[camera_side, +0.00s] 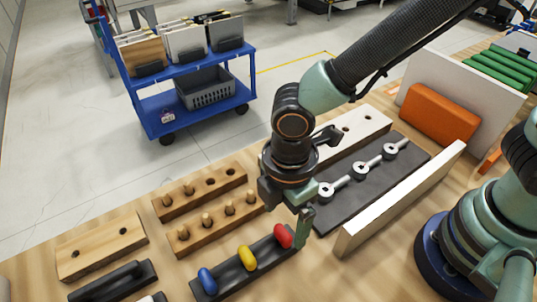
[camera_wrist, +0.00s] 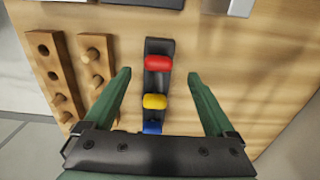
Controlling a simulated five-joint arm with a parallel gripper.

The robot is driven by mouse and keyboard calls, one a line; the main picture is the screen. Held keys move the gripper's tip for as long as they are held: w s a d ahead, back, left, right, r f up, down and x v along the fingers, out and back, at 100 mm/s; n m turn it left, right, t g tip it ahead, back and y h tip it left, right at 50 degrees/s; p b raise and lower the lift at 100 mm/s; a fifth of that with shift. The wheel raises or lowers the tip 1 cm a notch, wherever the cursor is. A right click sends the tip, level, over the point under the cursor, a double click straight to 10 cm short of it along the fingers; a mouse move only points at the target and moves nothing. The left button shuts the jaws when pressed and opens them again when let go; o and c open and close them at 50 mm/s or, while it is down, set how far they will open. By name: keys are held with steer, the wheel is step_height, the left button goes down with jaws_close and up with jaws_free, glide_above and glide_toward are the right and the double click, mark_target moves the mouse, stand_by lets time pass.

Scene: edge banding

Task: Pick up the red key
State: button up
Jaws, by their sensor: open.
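The red key (camera_side: 283,236) sits at the right end of a black holder (camera_side: 225,289), beside a yellow key (camera_side: 247,258) and a blue key (camera_side: 207,281). In the wrist view the red key (camera_wrist: 158,62) is at the far end of the row, with the yellow key (camera_wrist: 154,101) nearer and the blue key (camera_wrist: 152,127) partly hidden by my gripper body. My gripper (camera_wrist: 158,76) is open and empty, its green fingers on either side of the holder and apart from it in that view. In the side view my gripper (camera_side: 290,208) is close above the red key.
Wooden blocks with pegs (camera_side: 215,221) lie behind the holder. A dark mat (camera_side: 352,205) with metal parts and a pale upright board (camera_side: 400,200) lie to the right. A blue cart (camera_side: 190,100) stands on the floor beyond the bench.

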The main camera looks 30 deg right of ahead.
mark_target(283, 231)
steer(key=shift+w+f, duration=0.1)
steer(key=shift+f, duration=2.6)
jaws_close()
